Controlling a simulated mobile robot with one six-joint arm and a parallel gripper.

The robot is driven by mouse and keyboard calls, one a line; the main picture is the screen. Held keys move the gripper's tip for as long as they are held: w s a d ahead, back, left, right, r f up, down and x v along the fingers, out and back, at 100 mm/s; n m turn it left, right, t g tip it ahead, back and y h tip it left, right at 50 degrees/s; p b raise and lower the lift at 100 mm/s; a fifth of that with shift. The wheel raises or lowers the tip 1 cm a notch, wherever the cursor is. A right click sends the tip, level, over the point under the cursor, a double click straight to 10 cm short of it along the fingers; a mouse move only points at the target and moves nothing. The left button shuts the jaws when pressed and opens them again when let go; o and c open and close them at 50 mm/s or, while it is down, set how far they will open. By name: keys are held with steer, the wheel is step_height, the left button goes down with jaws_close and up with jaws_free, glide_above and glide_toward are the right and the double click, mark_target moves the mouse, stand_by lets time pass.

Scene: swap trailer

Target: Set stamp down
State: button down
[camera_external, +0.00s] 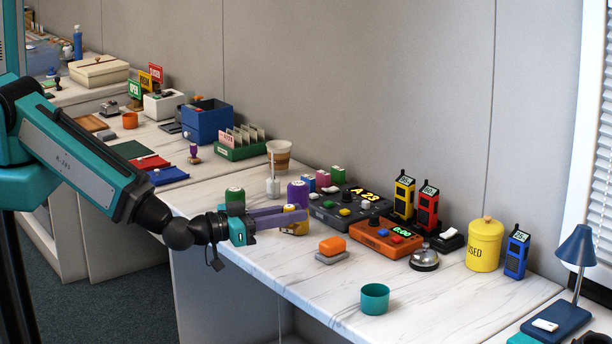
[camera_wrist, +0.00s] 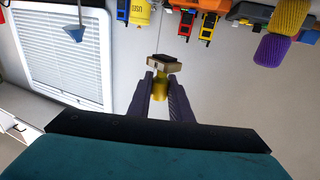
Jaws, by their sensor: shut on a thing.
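My gripper (camera_external: 292,219) has two purple fingers and reaches out over the white marble counter (camera_external: 318,289). In the wrist view my gripper (camera_wrist: 161,92) is shut on a stamp with a yellow handle (camera_wrist: 160,91) and a pale block-like head with a dark face (camera_wrist: 163,63). The head sticks out beyond the fingertips. In the external view the fingers mostly cover the stamp, and whether it touches the counter cannot be told.
An orange-topped stapler-like block (camera_external: 332,246), a teal cup (camera_external: 375,298), an orange timer (camera_external: 378,238) and a bell (camera_external: 424,259) stand to the right. Bare counter lies between the block and cup.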

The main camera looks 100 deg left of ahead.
steer(key=f+h+p, duration=0.1)
steer(key=s+f+m+t+h, duration=0.1)
steer(key=f, duration=0.1)
steer(key=shift+s+d+m+h+p, duration=0.1)
steer(key=shift+m+h+p, duration=0.2)
steer(key=shift+p, duration=0.1)
steer(key=s+f+m+h+p, duration=0.2)
steer(key=s+f+h, duration=0.1)
steer(key=s+f, duration=0.1)
steer(key=shift+d+f+t, duration=0.3)
steer(key=shift+f+t, duration=0.1)
steer(key=shift+f, duration=0.1)
steer(key=shift+w, duration=0.2)
steer(key=w+b, duration=0.2)
steer(key=b, duration=0.1)
steer(key=w+b, duration=0.2)
steer(key=b, duration=0.1)
steer(key=w+f+b, duration=0.1)
steer(key=w+b, duration=0.2)
steer(key=b, duration=0.1)
steer(key=shift+w, duration=0.1)
steer(key=w+b, duration=0.2)
steer(key=b, duration=0.2)
steer(key=w+b, duration=0.2)
steer(key=b, duration=0.2)
steer(key=w+b, duration=0.2)
steer(key=b, duration=0.2)
steer(key=shift+f, duration=0.25)
steer(key=shift+w+r, duration=0.15)
steer(key=shift+w, duration=0.3)
